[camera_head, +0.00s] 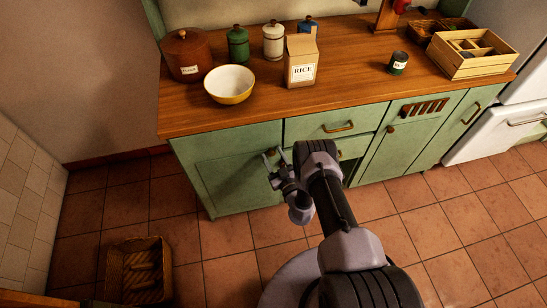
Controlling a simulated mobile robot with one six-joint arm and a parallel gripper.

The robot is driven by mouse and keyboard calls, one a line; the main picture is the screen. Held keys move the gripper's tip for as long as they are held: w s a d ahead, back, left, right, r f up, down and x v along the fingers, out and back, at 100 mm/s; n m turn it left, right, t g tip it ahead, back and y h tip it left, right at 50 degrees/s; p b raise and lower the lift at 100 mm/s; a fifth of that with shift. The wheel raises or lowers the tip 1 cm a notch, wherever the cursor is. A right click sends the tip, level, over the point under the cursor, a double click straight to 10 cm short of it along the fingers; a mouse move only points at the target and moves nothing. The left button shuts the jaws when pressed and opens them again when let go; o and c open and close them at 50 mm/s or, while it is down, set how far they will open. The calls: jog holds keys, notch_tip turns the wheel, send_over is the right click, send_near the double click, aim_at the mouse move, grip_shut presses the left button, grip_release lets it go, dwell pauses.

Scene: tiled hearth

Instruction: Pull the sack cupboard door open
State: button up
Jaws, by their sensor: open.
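The green cupboard door (225,172) at the left end of the counter front looks shut. No label shows which door is the sack cupboard's; my gripper is at this one. My gripper (275,157) is open, with its fingers by the door's upper right edge. Any handle there is hidden or too small to make out, and I cannot tell whether the fingers touch it. My arm hides part of the front to the right of the door.
A green drawer (338,124) and a slotted door (408,135) are to the right. The wooden counter (350,88) holds a bowl (230,84), a rice box (301,62) and canisters. A basket (139,272) sits on the floor at left; the tiles before the door are clear.

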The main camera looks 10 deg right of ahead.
grip_shut()
dwell(1.4)
